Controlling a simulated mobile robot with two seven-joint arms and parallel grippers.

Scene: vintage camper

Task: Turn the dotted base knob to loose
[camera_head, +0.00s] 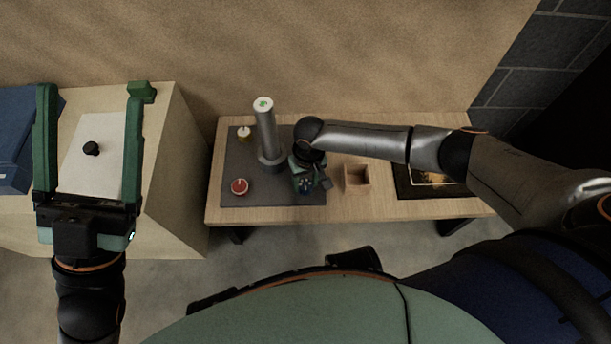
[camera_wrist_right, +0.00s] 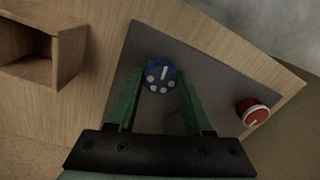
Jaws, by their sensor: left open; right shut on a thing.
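The dotted base knob (camera_wrist_right: 160,74) is round and blue, with a white line and several white dots on its face. It sits on a dark grey plate (camera_wrist_right: 222,75). In the right wrist view its line points almost straight up, and the dots lie toward its lower side. My right gripper (camera_wrist_right: 161,82) has its green fingers on both sides of the knob and is shut on it. In the head view my right gripper (camera_head: 307,180) is over the plate's right part and mostly hides the knob. My left gripper (camera_head: 92,96) is open and empty over a cabinet.
A grey post (camera_head: 266,130) with a green-marked top stands left of my right gripper. A wooden box (camera_head: 357,179) and a framed picture (camera_head: 437,178) are to the right.

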